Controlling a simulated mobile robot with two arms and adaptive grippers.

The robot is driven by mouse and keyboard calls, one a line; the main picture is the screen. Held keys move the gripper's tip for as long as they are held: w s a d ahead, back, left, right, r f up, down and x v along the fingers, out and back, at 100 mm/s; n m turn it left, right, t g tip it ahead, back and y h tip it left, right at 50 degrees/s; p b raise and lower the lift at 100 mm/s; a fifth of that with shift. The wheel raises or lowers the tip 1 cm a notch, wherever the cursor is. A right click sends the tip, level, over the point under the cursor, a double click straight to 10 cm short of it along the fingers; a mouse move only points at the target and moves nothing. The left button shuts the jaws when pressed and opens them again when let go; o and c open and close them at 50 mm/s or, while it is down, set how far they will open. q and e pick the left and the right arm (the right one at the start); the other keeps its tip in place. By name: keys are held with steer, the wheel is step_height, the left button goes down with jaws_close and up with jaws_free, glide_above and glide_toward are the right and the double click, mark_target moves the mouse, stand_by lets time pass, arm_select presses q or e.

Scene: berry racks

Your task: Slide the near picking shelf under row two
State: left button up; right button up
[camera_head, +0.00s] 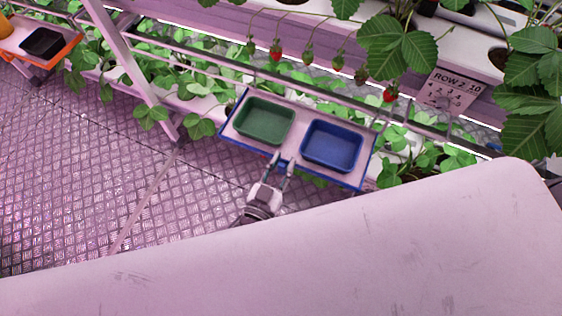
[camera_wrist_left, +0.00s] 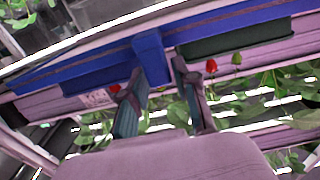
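The near picking shelf (camera_head: 229,140) is a pale board with a blue edge, sitting tilted in the picture in front of the plant row. A green tray (camera_head: 263,121) and a blue tray (camera_head: 331,146) stand on it. My left gripper (camera_head: 282,163) is at the middle of its front edge. In the left wrist view my left gripper (camera_wrist_left: 158,80) has its fingers apart on either side of a blue tab (camera_wrist_left: 152,57) on the shelf's edge, with a thin gap at the right finger. My right gripper does not show.
Strawberries and leaves (camera_head: 393,50) hang above the shelf. A slanted pale post (camera_head: 128,62) stands to its left. An orange-edged shelf (camera_head: 50,58) with a black tray is farther left. The metal floor (camera_head: 80,170) is clear.

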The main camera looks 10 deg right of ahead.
arm_select(q)
steer(key=shift+o, duration=1)
steer(key=v, duration=1.2)
steer(key=s+a+f+n+g+y, duration=0.1)
steer(key=a+f+g+y, duration=0.1)
steer(key=a+f, duration=0.5)
steer(key=s+a+f+n+g+y, duration=0.1)
steer(key=s+a+f+g+y, duration=0.15)
steer(key=f, duration=0.85)
steer(key=s+a+f+g+y, duration=0.1)
steer(key=a+f+g+y, duration=0.2)
steer(key=f, duration=0.7)
steer(key=s+a+f+n+g+y, duration=0.1)
steer(key=s+a+f+g, duration=0.1)
steer(key=s+a+f, duration=0.4)
steer(key=s+a+f+n+g+y, duration=0.2)
steer(key=s+a+f, duration=0.4)
steer(key=s, duration=0.4)
steer(key=shift+s+a+g, duration=0.35)
steer(key=shift+s+g, duration=0.05)
steer(key=shift+g, duration=0.45)
